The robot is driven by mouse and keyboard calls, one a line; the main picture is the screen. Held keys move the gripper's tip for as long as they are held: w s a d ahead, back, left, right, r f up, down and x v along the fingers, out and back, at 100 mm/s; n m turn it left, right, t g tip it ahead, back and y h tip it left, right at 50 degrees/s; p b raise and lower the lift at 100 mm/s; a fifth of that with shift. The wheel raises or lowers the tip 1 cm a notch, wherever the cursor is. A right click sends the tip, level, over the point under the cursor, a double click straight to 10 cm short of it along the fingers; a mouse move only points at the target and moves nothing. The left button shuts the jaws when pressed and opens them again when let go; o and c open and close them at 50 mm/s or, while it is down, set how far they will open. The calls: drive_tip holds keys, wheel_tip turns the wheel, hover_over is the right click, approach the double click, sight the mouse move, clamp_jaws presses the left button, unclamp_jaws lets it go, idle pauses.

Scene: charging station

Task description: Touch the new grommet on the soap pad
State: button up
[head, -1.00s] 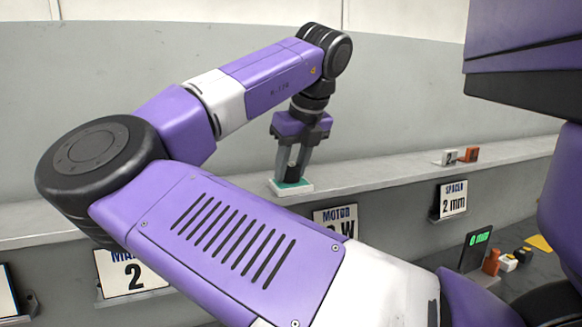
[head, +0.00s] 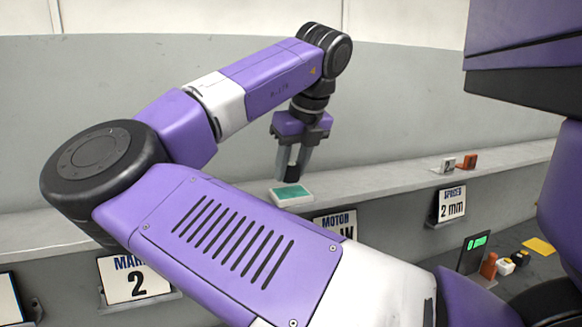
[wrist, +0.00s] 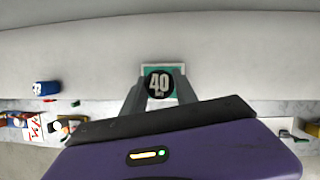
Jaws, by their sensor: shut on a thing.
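My gripper (head: 293,172) is shut on the black grommet (head: 294,156), which shows between the fingers. In the wrist view the grommet (wrist: 158,84) is a round black disc marked "40", with smaller print below that is hard to read. The soap pad (head: 292,193) is a teal pad in a white tray on the ledge. The grommet is above the pad, with a small gap between them. In the wrist view the pad (wrist: 149,69) shows behind the grommet, which hides most of it.
The pale ledge (head: 380,177) runs along the wall. A dark display with green digits (head: 474,250) stands lower right.

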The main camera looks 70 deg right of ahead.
sight(291, 164)
drive_tip(key=shift+r+p, duration=2.15)
drive_tip(key=shift+r, duration=0.15)
drive_tip(key=shift+f, duration=0.1)
